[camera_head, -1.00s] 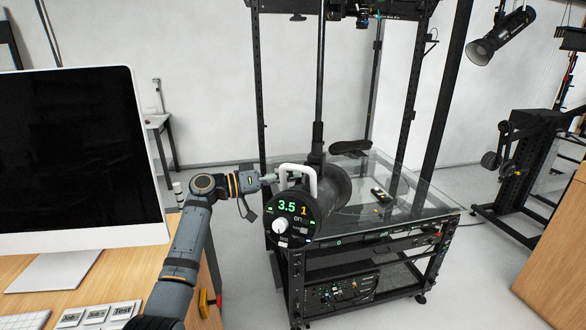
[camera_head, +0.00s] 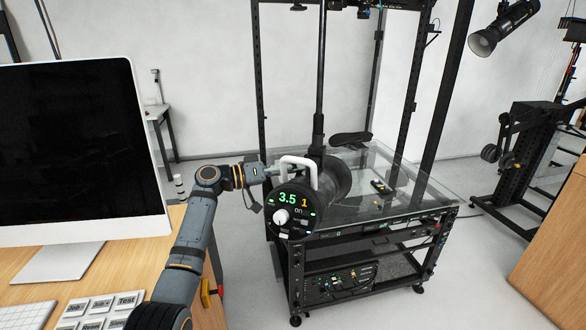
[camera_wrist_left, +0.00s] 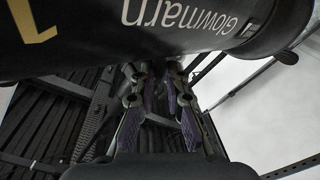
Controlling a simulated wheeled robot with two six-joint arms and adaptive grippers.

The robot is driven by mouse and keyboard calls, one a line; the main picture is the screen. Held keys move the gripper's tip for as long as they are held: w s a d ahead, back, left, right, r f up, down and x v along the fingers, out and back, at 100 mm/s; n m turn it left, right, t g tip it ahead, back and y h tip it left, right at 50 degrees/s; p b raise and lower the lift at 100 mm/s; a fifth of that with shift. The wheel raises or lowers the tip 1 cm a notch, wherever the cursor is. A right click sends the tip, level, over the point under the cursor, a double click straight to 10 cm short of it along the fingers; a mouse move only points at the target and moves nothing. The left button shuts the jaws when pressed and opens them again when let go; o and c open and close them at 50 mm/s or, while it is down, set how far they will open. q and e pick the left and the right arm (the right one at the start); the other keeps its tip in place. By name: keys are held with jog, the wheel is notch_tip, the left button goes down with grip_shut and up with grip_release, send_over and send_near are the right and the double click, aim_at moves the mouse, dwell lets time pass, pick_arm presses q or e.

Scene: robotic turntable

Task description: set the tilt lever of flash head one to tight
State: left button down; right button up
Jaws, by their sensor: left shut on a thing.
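Flash head one (camera_head: 332,182) is a black cylinder with a white handle (camera_head: 313,172); its rear panel reads 3.5 and 1. It hangs on a black pole over the glass-topped cart. My left gripper (camera_head: 277,171) reaches in from the left beside the head, close to the handle. In the left wrist view the head's lettered barrel (camera_wrist_left: 150,30) fills the top, and the fingers (camera_wrist_left: 159,95) are just below it. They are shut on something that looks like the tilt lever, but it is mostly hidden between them. My right gripper is not in view.
A desk with a monitor (camera_head: 75,150), keyboard and labelled keys (camera_head: 100,305) stands at the left. The cart's glass top (camera_head: 410,205) lies below the head, with a small black device (camera_head: 380,187) on it. Dark rack posts (camera_head: 259,80) rise behind.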

pick_arm(q)
jog(key=shift+s+r+n+g+y+p, duration=0.15)
jog(key=shift+r+n+g+y+p, duration=0.4)
jog(key=shift+n+y+p, duration=0.35)
jog(key=shift+r+n+g+y+p, duration=0.3)
jog(key=shift+r+n+g+p, duration=0.25)
jog(key=shift+p, duration=0.45)
jog(key=shift+n+g+y+p, duration=0.4)
jog(key=shift+n+g+y, duration=0.1)
jog(key=shift+n, duration=0.25)
jog(key=c, duration=1.6)
grip_release()
jog(key=shift+c, duration=0.2)
jog(key=shift+a+r, duration=0.1)
